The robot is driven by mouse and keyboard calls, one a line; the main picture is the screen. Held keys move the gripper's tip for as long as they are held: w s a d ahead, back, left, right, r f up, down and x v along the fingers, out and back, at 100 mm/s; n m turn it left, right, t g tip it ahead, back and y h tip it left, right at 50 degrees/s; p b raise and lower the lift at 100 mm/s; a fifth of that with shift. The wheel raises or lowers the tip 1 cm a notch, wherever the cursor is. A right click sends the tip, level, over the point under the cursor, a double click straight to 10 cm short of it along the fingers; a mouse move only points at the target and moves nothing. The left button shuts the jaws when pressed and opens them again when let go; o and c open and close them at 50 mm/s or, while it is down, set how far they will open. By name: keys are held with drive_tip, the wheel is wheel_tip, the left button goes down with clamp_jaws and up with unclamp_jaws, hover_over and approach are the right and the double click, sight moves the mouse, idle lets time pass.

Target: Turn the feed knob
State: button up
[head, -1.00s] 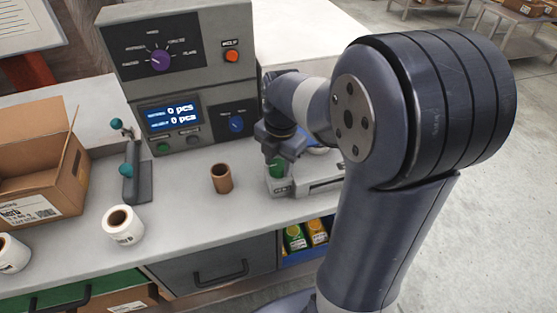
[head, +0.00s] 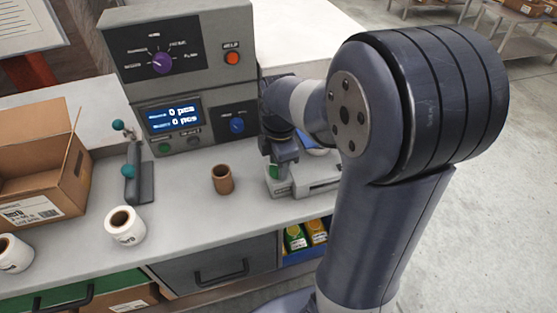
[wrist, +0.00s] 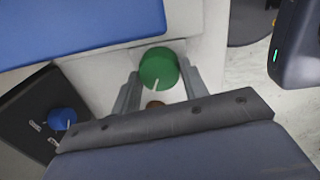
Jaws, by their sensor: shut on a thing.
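The green knob (wrist: 158,68) with a white pointer line sits between the two fingers of my gripper (wrist: 155,90) in the wrist view. My gripper is shut on it. The pointer line runs toward the lower edge of the wrist view, slightly left. In the head view my gripper (head: 283,158) reaches down over the front left of a small light-grey machine (head: 318,178) on the bench.
A brown cup (head: 222,179) stands left of the machine. Behind is a grey panel (head: 180,45) with a purple knob (head: 163,63), a red button (head: 233,58) and a blue knob (head: 237,125). Label rolls (head: 124,226) and an open carton (head: 38,170) are at left.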

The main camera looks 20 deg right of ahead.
drive_tip(key=m+p, duration=0.1)
drive_tip(key=m, duration=0.6)
drive_tip(key=m+p, duration=0.1)
drive_tip(key=m, duration=0.5)
drive_tip(key=shift+w+m+h, duration=0.15)
drive_tip(key=shift+m+h, duration=0.15)
drive_tip(key=m, duration=0.7)
drive_tip(key=shift+g+p, duration=0.3)
drive_tip(key=shift+p, duration=0.05)
drive_tip(key=m, duration=0.7)
drive_tip(key=o, duration=1)
drive_tip(key=shift+w+r, duration=0.1)
